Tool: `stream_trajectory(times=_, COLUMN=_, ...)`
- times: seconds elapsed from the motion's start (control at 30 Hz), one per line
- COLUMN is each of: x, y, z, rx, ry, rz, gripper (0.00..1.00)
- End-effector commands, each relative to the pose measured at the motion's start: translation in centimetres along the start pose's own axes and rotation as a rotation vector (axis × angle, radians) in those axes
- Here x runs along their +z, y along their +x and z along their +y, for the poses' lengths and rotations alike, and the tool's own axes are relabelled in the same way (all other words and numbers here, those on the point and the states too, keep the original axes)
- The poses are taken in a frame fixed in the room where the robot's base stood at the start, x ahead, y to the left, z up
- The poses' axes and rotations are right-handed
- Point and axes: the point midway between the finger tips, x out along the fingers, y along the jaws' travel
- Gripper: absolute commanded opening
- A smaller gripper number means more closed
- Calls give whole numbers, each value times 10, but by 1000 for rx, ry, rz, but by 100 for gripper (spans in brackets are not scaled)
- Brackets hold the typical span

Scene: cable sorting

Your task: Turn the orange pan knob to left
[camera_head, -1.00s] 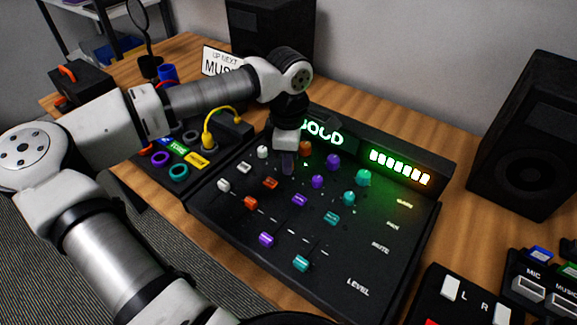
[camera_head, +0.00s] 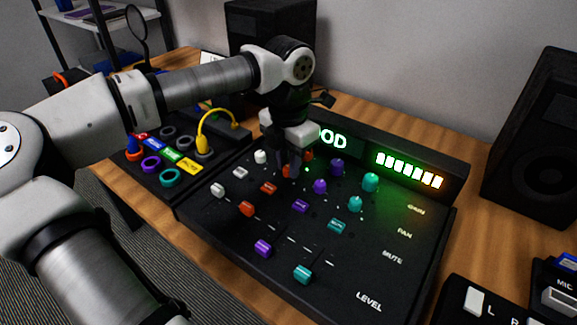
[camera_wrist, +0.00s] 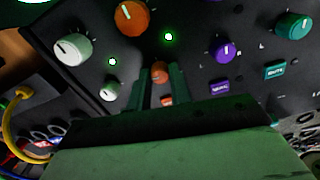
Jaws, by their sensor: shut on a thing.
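The orange pan knob (camera_head: 287,171) sits on the black mixing panel, just in front of the larger orange gain knob (camera_head: 308,154). My gripper (camera_head: 290,166) points down at it, with its fingers partly hiding it in the head view. In the wrist view the orange pan knob (camera_wrist: 160,70) shows between the two fingers of my gripper (camera_wrist: 160,84), which are shut on it. The knob's pointer is too small and covered to read. The orange gain knob (camera_wrist: 131,17) stands apart beyond the fingers.
A white pan knob (camera_wrist: 112,88) and a purple pan knob (camera_wrist: 225,50) flank the held knob. A lit display (camera_head: 333,138) rises behind. A yellow cable (camera_head: 208,122) arches over the patch box at left. Black speakers (camera_head: 535,145) stand at the back and right.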

Motion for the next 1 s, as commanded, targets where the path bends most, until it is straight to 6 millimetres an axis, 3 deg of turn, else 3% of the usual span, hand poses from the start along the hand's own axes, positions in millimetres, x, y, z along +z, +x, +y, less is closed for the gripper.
stream_trajectory(times=0.33, x=0, y=0, z=0, rx=2, ry=-148, rz=0, gripper=0)
stream_trajectory(times=0.9, x=0, y=-1, z=0, rx=0, ry=-177, rz=-1, gripper=0)
stream_trajectory(times=0.93, x=0, y=-1, z=0, rx=1, ry=-177, rz=-1, gripper=23)
stream_trajectory(times=1.0, x=0, y=-1, z=0, rx=1, ry=-176, rz=-1, gripper=33)
